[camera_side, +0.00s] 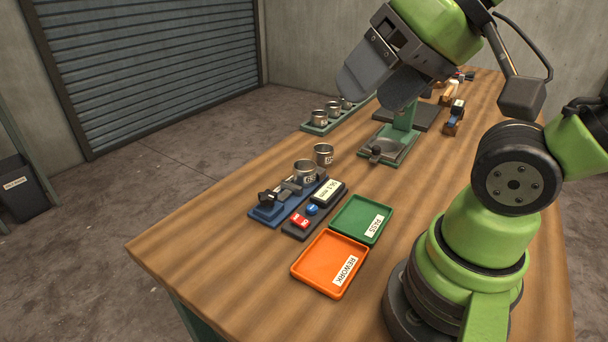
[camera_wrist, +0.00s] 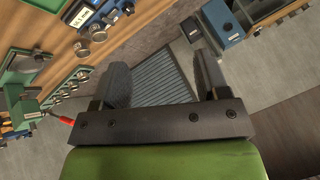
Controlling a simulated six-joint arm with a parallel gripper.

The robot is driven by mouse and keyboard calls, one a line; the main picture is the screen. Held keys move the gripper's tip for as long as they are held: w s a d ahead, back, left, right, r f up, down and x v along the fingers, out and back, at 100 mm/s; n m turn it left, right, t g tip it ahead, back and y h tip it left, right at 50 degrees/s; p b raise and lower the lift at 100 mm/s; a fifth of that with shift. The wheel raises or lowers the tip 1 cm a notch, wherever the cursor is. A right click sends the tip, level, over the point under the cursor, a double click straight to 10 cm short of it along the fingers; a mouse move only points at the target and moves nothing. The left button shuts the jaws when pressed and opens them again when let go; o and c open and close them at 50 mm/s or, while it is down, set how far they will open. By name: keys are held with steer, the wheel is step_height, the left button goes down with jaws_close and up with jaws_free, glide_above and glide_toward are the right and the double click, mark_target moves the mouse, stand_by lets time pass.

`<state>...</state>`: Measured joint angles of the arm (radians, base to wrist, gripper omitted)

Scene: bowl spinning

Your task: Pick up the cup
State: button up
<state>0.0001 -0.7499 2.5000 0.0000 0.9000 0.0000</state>
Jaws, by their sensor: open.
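Several metal cups stand on the table. One cup (camera_side: 324,153) stands on the wood with a small label. Another cup (camera_side: 304,170) stands at the blue gauge fixture (camera_side: 268,213). More cups (camera_side: 319,117) stand in a green rack (camera_side: 316,129) at the far left edge. The frames do not show which cup is meant. My gripper (camera_side: 371,92) is raised well above the table, open, with nothing between its fingers. Its two fingers also show apart in the wrist view (camera_wrist: 160,78), with the shutter behind them and the table at upper left.
A display (camera_side: 328,192) and a dark button box (camera_side: 300,222) sit beside the blue fixture. A green tray (camera_side: 347,219) and an orange tray (camera_side: 318,273) lie in front. The near-left wood is clear.

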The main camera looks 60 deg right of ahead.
stand_by(0.4)
steer(key=o, duration=0.4)
steer(key=shift+c, duration=0.2)
steer(key=m+g+h, duration=0.5)
steer(key=m+h, duration=0.1)
steer(key=m, duration=0.2)
glide_above(305, 163)
steer(key=s+a, duration=0.2)
steer(key=a, duration=0.2)
steer(key=f, duration=2.1)
steer(key=shift+s+a+f, duration=0.1)
steer(key=shift+s+f, duration=0.1)
steer(key=shift+f, duration=0.2)
steer(key=shift+x, duration=3)
